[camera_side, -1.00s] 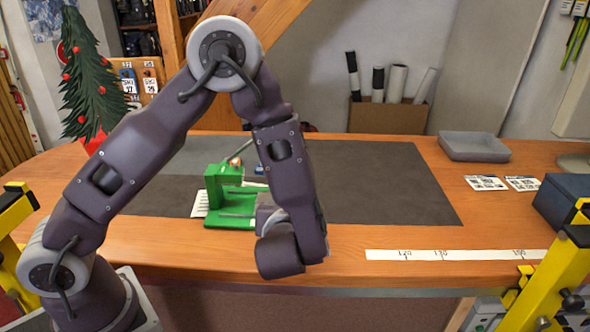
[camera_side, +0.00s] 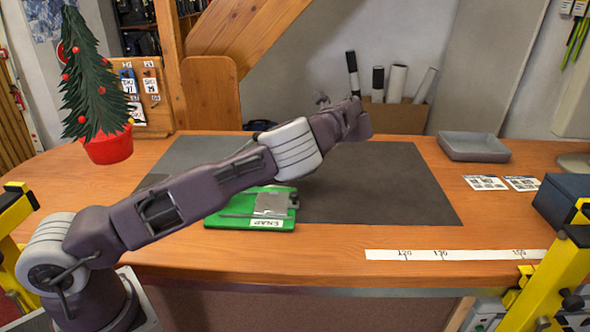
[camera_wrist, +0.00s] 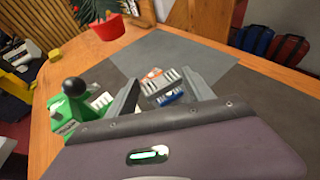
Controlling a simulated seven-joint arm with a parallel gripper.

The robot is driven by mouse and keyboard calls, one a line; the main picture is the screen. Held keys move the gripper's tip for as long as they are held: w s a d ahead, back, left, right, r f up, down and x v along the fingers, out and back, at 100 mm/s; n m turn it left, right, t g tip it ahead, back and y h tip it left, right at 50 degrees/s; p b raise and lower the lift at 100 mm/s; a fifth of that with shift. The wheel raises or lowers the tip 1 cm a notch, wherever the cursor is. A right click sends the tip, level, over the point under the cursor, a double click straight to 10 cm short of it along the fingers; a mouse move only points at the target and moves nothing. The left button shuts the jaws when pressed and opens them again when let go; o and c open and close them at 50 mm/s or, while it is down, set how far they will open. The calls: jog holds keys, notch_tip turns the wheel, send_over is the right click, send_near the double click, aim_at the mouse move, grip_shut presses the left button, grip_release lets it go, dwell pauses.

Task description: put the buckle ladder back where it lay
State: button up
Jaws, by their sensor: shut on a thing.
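My gripper (camera_wrist: 160,80) shows in the wrist view, its two grey fingers set apart. Between the fingertips is a small light ribbed piece with orange and blue parts, which I take for the buckle ladder (camera_wrist: 159,90). Parts of it overlap what lies behind, so the exact grip is unclear. In the side view my wrist is raised over the back of the dark mat (camera_side: 400,185), and the fingers and held piece are too small to make out. A green fixture (camera_side: 235,222) with a grey plate stands at the mat's front; it shows left in the wrist view, with a black knob.
A red-potted tree (camera_side: 107,150) stands at the back left. A grey tray (camera_side: 472,147) and printed cards (camera_side: 486,183) lie right, near a dark box (camera_side: 562,198). A white measuring strip (camera_side: 455,255) runs along the front edge. The mat's right half is clear.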

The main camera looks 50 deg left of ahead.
jog(key=w+d+r+m+t, duration=0.1)
jog(key=w+d+m+t, duration=0.15)
jog(key=w, duration=0.35)
jog(key=f, duration=0.9)
jog(key=shift+w+a+f, duration=0.1)
jog(key=shift+a+f, duration=0.25)
jog(key=o, duration=1.5)
